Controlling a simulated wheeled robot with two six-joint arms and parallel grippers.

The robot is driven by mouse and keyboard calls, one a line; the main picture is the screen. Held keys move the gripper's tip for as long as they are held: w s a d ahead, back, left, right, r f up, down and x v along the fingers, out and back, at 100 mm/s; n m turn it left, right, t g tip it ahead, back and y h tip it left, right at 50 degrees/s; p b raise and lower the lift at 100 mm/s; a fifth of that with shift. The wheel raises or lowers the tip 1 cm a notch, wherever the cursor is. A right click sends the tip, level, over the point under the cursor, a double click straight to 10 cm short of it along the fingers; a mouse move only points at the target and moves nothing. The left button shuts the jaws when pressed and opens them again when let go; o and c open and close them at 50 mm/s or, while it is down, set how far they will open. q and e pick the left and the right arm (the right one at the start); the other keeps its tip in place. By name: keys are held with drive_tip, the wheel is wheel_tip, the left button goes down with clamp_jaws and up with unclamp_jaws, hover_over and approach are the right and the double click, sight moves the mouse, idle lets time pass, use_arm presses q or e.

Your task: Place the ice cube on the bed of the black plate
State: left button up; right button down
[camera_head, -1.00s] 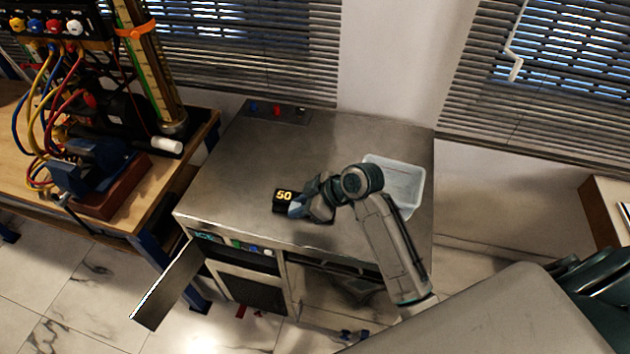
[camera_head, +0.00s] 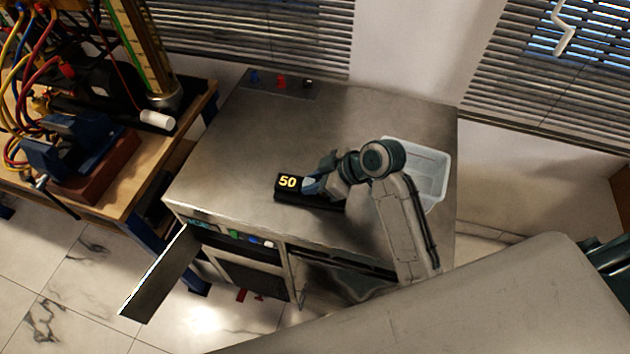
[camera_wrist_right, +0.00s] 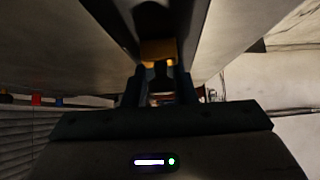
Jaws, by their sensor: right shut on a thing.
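The black plate (camera_head: 310,199), a low dark block with a yellow "50" at its left end, lies on the steel counter. My right gripper (camera_head: 314,185) is low over the plate, just right of the number. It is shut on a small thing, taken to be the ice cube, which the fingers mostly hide. I cannot tell whether it touches the plate. In the right wrist view the dark fingers (camera_wrist_right: 160,90) are close together, with an orange-yellow patch beyond them. My left gripper is not in view.
A translucent bin (camera_head: 437,160) stands on the steel counter (camera_head: 250,130) at the right, behind my right arm. Small coloured knobs (camera_head: 281,82) sit at the back. A cabinet door (camera_head: 160,275) hangs open at front left. A wooden bench (camera_head: 150,190) stands left.

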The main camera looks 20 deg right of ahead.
drive_tip(key=shift+s+r, duration=0.15)
drive_tip(key=shift+s, duration=0.25)
drive_tip(key=c, duration=1.2)
unclamp_jaws()
drive_tip(key=shift+f, duration=0.25)
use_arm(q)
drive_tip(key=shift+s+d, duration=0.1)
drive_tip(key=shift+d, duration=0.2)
use_arm(e)
drive_tip(key=shift+r, duration=0.1)
